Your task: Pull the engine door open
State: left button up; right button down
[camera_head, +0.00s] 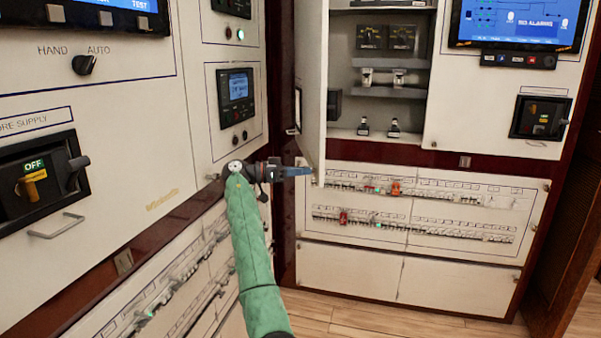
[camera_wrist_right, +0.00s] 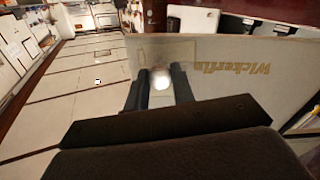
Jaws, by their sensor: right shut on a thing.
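The engine door (camera_head: 312,80) is a tall cream panel. It stands swung out, almost edge-on, at the left side of an open cabinet with shelves. My right gripper (camera_head: 306,172) is at the door's lower free corner, at the end of my green arm. My left gripper is not in view.
The open cabinet's shelves (camera_head: 391,64) hold small devices. Breaker rows (camera_head: 420,205) run below it. A panel with a blue screen (camera_head: 520,22) is at the right. The left wall panel (camera_head: 100,110) carries switches and a bar handle (camera_head: 56,228). Wooden floor (camera_head: 370,318) is clear at the bottom.

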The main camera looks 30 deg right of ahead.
aim_at(316, 157)
jog(key=c, duration=1.2)
grip_release()
jog(key=shift+o, duration=0.2)
notch_tip(316, 157, up, 4)
jog(key=shift+w, duration=0.1)
jog(key=s+d+r, duration=0.6)
jog(key=s+r, duration=0.1)
jog(key=s, duration=0.3)
jog(key=shift+s, duration=0.1)
